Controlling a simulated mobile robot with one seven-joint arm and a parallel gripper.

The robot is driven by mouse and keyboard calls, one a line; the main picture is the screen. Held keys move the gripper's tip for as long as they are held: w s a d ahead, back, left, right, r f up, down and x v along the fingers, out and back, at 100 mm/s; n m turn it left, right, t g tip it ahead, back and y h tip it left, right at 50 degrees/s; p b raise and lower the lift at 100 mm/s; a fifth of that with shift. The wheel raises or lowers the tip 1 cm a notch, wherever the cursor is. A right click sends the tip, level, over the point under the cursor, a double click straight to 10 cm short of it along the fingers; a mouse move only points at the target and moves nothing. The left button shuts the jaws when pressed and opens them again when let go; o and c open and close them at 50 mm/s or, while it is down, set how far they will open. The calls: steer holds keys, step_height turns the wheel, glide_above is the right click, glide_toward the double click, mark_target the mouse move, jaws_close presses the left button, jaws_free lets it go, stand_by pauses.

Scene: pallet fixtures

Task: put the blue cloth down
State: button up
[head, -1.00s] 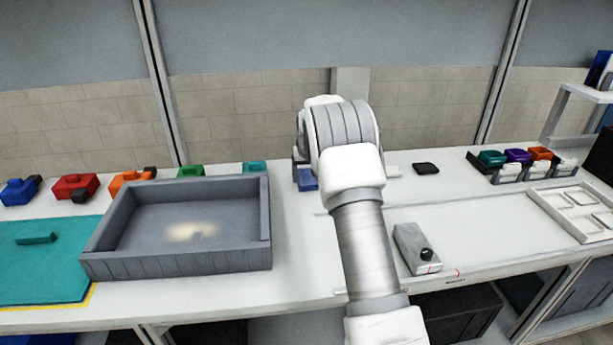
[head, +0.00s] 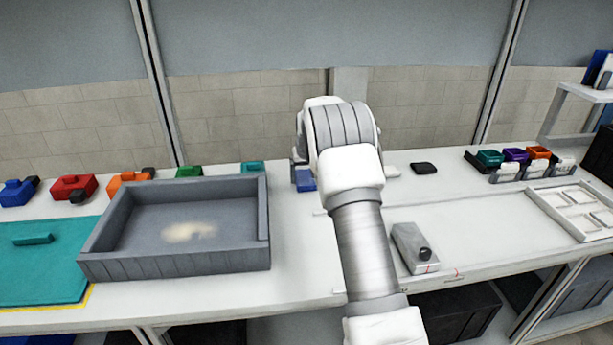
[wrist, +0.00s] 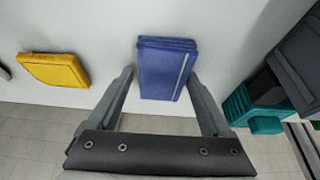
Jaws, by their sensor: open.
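The blue cloth (wrist: 162,70) is a folded pad with a pale stripe, lying on the white bench top in the wrist view. In the head view only a small blue part of the cloth (head: 305,181) shows beside my arm; the rest is hidden. My gripper (wrist: 166,85) is open, with one finger on each side of the cloth's near end. A gap shows between the cloth and each finger. In the head view my arm hides most of the gripper.
A grey tray (head: 170,263) with a pale patch on its floor stands left of my arm. A yellow block (wrist: 55,70) and a teal block (wrist: 255,105) flank the cloth in the wrist view. A grey box with a black knob (head: 412,245) is to the right.

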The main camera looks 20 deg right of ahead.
steer(key=shift+a+r, duration=0.25)
steer(key=shift+a, duration=0.25)
steer(key=d+p+v, duration=0.1)
steer(key=p+v, duration=0.1)
steer(key=v, duration=1)
steer(key=s+a+r+n, duration=0.1)
steer(key=s+a+r, duration=0.4)
steer(key=s, duration=0.5)
steer(key=s+a+r, duration=0.4)
steer(key=s+r, duration=0.4)
steer(key=s, duration=0.1)
steer(key=s+a+f, duration=0.2)
steer(key=s, duration=0.9)
steer(key=s+a+f+n+t+y, duration=0.1)
steer(key=s+a, duration=0.1)
steer(key=s, duration=0.9)
steer(key=shift+s+a+f, duration=0.3)
steer(key=shift+s+f, duration=0.05)
steer(key=shift+f, duration=0.05)
step_height(320, 180, up, 8)
steer(key=p, duration=0.7)
